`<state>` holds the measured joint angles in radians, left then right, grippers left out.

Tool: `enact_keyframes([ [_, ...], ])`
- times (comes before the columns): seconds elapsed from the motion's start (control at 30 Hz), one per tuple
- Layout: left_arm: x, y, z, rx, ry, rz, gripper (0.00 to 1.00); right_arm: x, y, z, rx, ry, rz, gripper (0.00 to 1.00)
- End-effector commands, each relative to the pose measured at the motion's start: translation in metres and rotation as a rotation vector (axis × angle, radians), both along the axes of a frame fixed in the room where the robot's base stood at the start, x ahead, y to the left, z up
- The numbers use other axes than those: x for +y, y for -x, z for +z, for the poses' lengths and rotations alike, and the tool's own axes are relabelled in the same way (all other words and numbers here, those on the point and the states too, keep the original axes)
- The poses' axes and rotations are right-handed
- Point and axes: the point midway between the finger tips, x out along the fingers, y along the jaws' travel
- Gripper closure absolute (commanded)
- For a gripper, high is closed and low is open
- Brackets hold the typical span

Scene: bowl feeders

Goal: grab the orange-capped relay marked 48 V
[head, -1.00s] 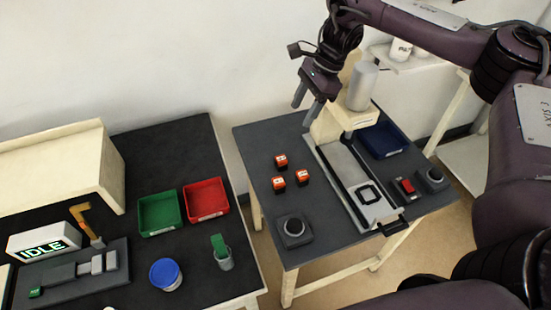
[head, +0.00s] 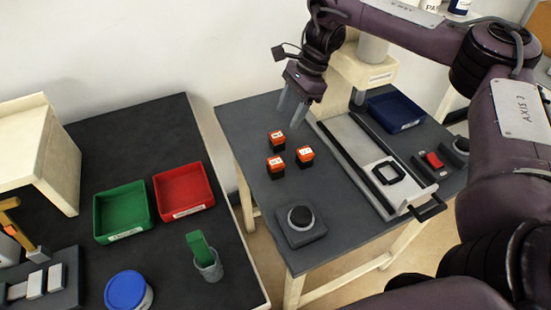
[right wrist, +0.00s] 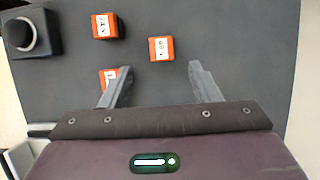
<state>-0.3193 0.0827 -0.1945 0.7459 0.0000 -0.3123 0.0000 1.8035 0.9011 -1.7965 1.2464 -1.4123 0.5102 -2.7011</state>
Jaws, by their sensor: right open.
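Three small orange-capped relays stand on the grey table. The one marked 48 V (right wrist: 161,48) lies ahead of the fingertips in the right wrist view, laterally between them; it appears to be the farthest relay (head: 277,140) in the head view. The relay marked 24 V (right wrist: 105,25) is the near-left one (head: 275,167) in the head view. The third relay (right wrist: 107,79) is partly hidden by a finger, its label unclear; it appears to be the right one (head: 305,157). My right gripper (head: 290,112) is open and empty above the table, beyond the relays; its fingers (right wrist: 159,68) point toward them.
A black round button box (head: 300,218) stands near the table's front. A slide fixture (head: 350,145) and blue tray (head: 396,110) are to the right. The left table holds a green tray (head: 122,211), red tray (head: 183,190), blue-lidded tub (head: 128,290) and grey cup (head: 208,265).

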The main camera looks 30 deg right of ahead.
Motion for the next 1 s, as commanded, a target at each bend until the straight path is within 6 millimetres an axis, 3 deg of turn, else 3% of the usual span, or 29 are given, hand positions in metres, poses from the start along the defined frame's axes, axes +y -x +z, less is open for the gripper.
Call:
enact_keyframes([
  [0.1, 0.0, -0.002, -0.012, -0.001, 0.0, 0.0, 0.64, 0.0, 0.0, -0.012, -0.001, -0.001, 0.001, 0.44],
  [0.47, 0.0, -0.003, -0.01, -0.001, 0.0, 0.0, 0.64, 0.015, -0.001, -0.042, 0.001, 0.001, 0.003, 0.44],
  [0.7, 0.0, 0.001, -0.01, 0.001, 0.0, 0.0, 0.64, 0.031, -0.004, -0.073, 0.002, 0.001, 0.001, 0.44],
  [1.0, 0.0, 0.002, -0.01, 0.0, 0.001, 0.0, 0.64, 0.034, -0.005, -0.082, -0.001, 0.0, 0.0, 0.44],
])
